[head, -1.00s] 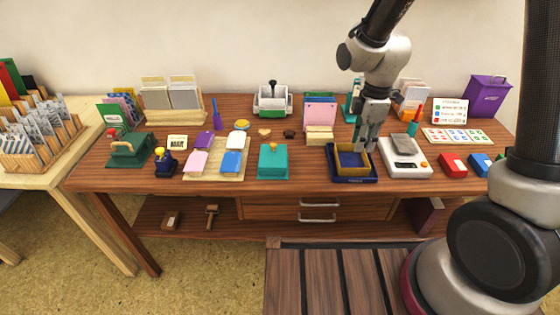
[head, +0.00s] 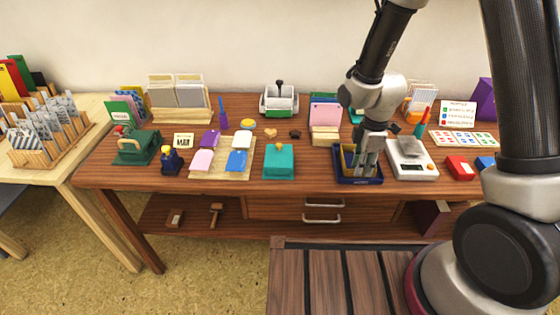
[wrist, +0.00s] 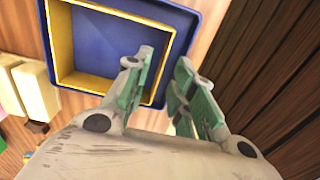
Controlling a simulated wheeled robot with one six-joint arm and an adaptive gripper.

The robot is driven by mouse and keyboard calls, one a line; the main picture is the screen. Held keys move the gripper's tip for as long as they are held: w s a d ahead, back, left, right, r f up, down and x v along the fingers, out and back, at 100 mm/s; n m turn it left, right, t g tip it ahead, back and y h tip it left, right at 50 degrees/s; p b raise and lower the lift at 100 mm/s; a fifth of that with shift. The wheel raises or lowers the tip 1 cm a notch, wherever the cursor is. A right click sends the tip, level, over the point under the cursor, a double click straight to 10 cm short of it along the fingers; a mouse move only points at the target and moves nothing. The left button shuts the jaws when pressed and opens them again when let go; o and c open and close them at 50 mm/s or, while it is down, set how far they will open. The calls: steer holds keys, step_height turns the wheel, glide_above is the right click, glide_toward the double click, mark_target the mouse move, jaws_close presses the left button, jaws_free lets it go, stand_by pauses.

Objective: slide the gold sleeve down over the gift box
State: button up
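The gold sleeve (wrist: 82,84) is a thin, open rectangular frame in the blue tray (wrist: 110,45). In the head view, the tray (head: 360,183) lies near the table's front edge, left of the white scale. My gripper (head: 367,172) points down over the tray's right part and hides some of the sleeve. In the wrist view, its teal-padded fingers (wrist: 163,77) stand apart with a gap between them, near the sleeve's right wall. I cannot tell whether they touch it. A teal box (head: 278,162) with a gold knob, seemingly the gift box, sits to the tray's left.
The white scale (head: 411,160) stands close on the tray's right. A pink card stack and a cream block (head: 325,136) stand behind. A mat with colored pads (head: 222,172) lies left of the teal box. Bare table separates the teal box and tray.

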jaws_close()
steer(key=shift+r, duration=0.15)
steer(key=shift+r, duration=2.9)
steer(key=shift+r, duration=0.1)
